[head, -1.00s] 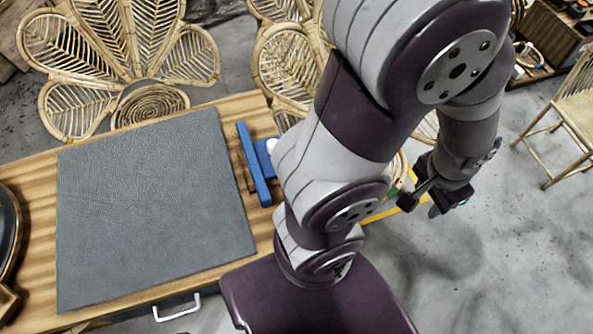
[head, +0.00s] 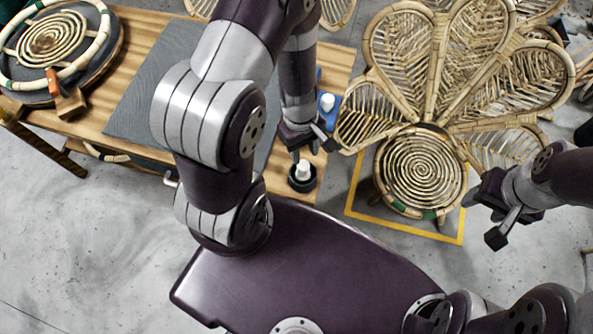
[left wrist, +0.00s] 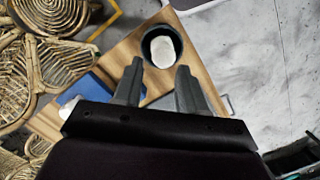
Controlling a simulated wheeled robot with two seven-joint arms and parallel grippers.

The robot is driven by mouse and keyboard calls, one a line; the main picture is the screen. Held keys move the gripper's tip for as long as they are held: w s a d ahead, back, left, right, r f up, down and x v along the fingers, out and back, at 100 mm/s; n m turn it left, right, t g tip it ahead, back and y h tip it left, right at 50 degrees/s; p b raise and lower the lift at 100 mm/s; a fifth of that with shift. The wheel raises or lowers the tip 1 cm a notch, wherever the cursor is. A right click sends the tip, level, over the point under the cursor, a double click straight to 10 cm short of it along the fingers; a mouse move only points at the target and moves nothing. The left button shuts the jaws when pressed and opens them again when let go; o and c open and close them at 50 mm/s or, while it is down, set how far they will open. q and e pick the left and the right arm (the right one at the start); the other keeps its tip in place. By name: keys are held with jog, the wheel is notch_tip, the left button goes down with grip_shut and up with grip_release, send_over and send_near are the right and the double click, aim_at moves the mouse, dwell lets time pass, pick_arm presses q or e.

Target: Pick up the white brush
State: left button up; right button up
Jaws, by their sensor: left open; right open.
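A white object (head: 303,170) sits in a small round black cup (head: 302,184) at the table's near right corner. It may be the white brush, but its bristles cannot be made out. In the left wrist view the white object (left wrist: 163,51) shows in its dark cup (left wrist: 146,52), just beyond the fingertips. My left gripper (head: 306,148) is open and empty, close above the cup; its spread fingers (left wrist: 160,72) show no contact. My right gripper (head: 481,217) is open and empty, well to the right, off the table.
A blue tool (head: 331,118) with a white round part (head: 327,102) lies behind my left gripper. A grey mat (head: 135,108) covers the table's middle. A rattan coil sits on a round stand (head: 85,77) at left. A petal-backed rattan chair (head: 421,170) stands right, inside a yellow floor outline.

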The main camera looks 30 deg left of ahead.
aim_at(303, 164)
pick_arm(q)
jog(key=f, duration=0.3)
jog(key=shift+s+b, duration=0.3)
jog(key=shift+b, duration=0.05)
jog(key=f, duration=0.1)
jog(key=f+b, duration=0.1)
jog(key=f, duration=0.3)
jog(key=shift+s+d+f, duration=0.15)
jog(key=shift+s+d, duration=0.05)
jog(key=shift+d, duration=0.1)
jog(key=shift+c, duration=0.3)
jog(key=c, duration=0.6)
